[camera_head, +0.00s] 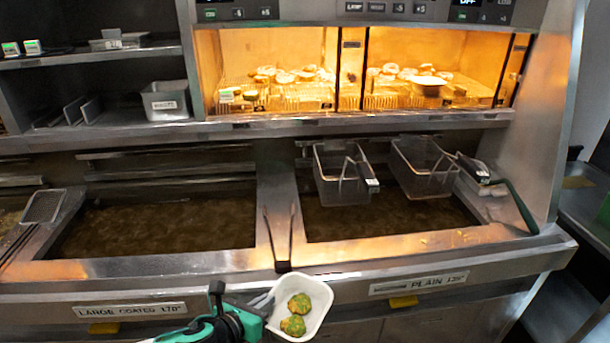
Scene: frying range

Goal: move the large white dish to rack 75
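The large white dish (321,318) is in the lower middle of the head view, in front of the counter edge. It holds two green and brown food pieces (296,314). My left gripper (263,302) comes in from below and is at the dish's left rim, shut on it; the dish appears held clear of the counter. The fingertips are partly hidden at the rim. No rack marked 75 can be read; two lit warming compartments (278,96) with food on racks are at the upper middle. My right gripper is out of view.
Fryer vats of dark oil (160,225) lie behind the counter edge. Two wire baskets (338,180) hang over the right vat. A metal bin (166,100) is on the left shelf.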

